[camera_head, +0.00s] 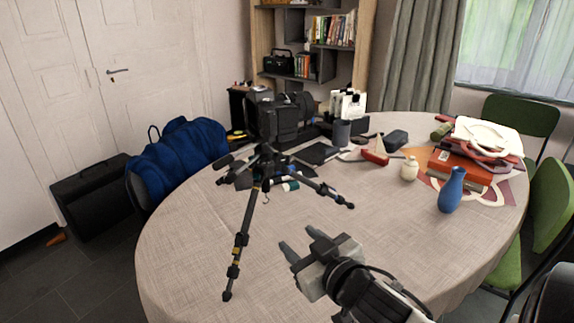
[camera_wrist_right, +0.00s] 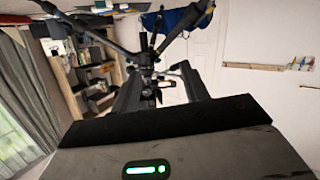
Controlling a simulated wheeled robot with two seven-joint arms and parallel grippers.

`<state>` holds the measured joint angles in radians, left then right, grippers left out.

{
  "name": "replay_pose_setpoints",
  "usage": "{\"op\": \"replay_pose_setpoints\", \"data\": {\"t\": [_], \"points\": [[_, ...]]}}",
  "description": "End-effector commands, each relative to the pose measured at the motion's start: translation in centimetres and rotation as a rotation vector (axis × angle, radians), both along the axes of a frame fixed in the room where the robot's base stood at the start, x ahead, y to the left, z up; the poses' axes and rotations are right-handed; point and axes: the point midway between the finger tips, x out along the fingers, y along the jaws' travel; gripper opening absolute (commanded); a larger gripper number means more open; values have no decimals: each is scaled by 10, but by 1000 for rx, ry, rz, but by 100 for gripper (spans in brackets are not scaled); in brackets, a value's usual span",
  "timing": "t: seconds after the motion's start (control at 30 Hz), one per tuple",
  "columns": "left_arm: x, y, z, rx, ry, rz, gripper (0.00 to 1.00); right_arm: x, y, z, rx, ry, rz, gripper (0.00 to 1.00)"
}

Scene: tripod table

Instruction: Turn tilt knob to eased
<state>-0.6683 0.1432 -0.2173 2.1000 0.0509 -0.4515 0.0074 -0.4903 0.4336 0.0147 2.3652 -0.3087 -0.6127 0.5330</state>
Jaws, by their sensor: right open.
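In the right wrist view the tripod (camera_wrist_right: 150,55) shows beyond and between the two dark fingers. My left gripper is not in view.
A tripod leg reaches right toward my right gripper. The table's front left is clear.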

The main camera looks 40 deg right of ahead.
Motion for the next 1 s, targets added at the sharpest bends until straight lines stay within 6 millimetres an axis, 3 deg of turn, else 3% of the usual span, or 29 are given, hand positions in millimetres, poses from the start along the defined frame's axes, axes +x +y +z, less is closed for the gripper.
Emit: {"op": "replay_pose_setpoints", "data": {"t": [0.03, 0.1, 0.2, 0.6, 1.0], "points": [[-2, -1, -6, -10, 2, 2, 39, 5, -11, 27, -16, -80, -26, 45], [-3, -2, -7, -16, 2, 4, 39, 6, -22, 58, -21, -162, -57, 45], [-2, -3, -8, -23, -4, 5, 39, 7, -30, 81, -20, -225, -81, 45], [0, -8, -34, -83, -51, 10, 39, 32, -35, 78, -25, -235, -84, 45], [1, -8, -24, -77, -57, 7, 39, 113, -51, 87, -17, -227, -90, 45]]}}
